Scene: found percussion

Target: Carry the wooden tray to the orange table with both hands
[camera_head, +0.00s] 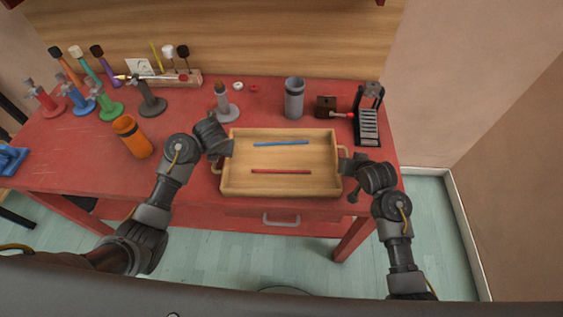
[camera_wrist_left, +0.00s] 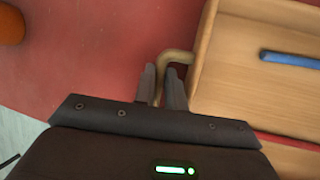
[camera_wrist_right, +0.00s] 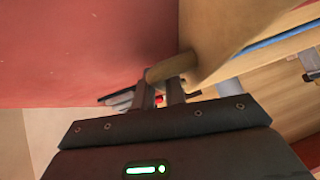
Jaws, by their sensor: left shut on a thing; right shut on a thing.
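The wooden tray (camera_head: 240,182) is at the front of the red table, with a blue stick (camera_head: 281,143) and a red stick (camera_head: 281,171) lying in it. It looks roughly level; I cannot tell whether it rests on the table or is just above it. My left gripper (camera_wrist_left: 165,88) is shut on the tray's left handle (camera_wrist_left: 176,57). My right gripper (camera_wrist_right: 172,90) is shut on the tray's right handle (camera_wrist_right: 170,67). The blue stick also shows in the left wrist view (camera_wrist_left: 290,59). No orange table is in view.
The red table (camera_head: 80,150) has an orange cup (camera_head: 132,136) left of the tray, a grey cup (camera_head: 294,98) behind it and a black rack (camera_head: 368,122) at back right. Several coloured stands and mallets fill the back left. Open floor (camera_head: 220,258) lies in front.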

